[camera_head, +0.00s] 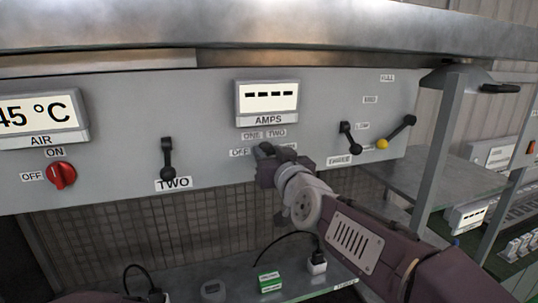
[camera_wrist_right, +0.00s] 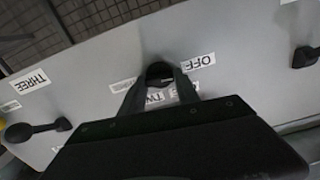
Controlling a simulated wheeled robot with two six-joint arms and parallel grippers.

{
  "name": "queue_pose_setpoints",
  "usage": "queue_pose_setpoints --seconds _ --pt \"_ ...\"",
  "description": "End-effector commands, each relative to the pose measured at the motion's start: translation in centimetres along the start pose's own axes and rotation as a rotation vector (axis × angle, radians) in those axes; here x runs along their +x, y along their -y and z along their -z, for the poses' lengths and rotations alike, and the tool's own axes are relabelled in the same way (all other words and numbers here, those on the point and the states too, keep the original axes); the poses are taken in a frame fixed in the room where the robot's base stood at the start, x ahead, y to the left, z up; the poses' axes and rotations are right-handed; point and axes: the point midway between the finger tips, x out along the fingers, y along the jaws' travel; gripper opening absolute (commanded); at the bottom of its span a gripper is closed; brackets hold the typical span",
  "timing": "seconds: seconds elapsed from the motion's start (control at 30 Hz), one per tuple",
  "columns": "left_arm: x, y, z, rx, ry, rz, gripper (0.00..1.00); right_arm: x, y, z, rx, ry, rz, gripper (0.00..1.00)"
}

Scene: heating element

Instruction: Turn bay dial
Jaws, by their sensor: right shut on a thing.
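The bay dial (camera_wrist_right: 158,69) is a small black knob on the grey panel, below the AMPS display (camera_head: 267,101). Labels OFF (camera_head: 239,152), ONE and TWO (camera_head: 264,134) stand around it. My right gripper (camera_head: 267,155) is at the dial and covers most of it in the head view. In the right wrist view, the gripper's two fingers (camera_wrist_right: 160,88) are shut on the dial, one on each side. The dial's exact pointing direction is hidden by the fingers. My left gripper is not in view.
A black lever (camera_head: 167,158) marked TWO and a red ON/OFF knob (camera_head: 61,175) sit to the left. Black levers (camera_head: 347,138), one beside a yellow knob (camera_head: 382,144), sit to the right. A shelf below holds a green box (camera_head: 269,281) and a cable.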

Motion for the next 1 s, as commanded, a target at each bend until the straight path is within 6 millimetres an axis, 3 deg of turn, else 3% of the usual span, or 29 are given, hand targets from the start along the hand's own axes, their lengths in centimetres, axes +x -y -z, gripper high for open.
queue_pose_setpoints --seconds 1.0 --pt "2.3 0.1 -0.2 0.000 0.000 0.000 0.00 0.0 -0.3 -0.1 0.835 -0.001 0.000 0.00"
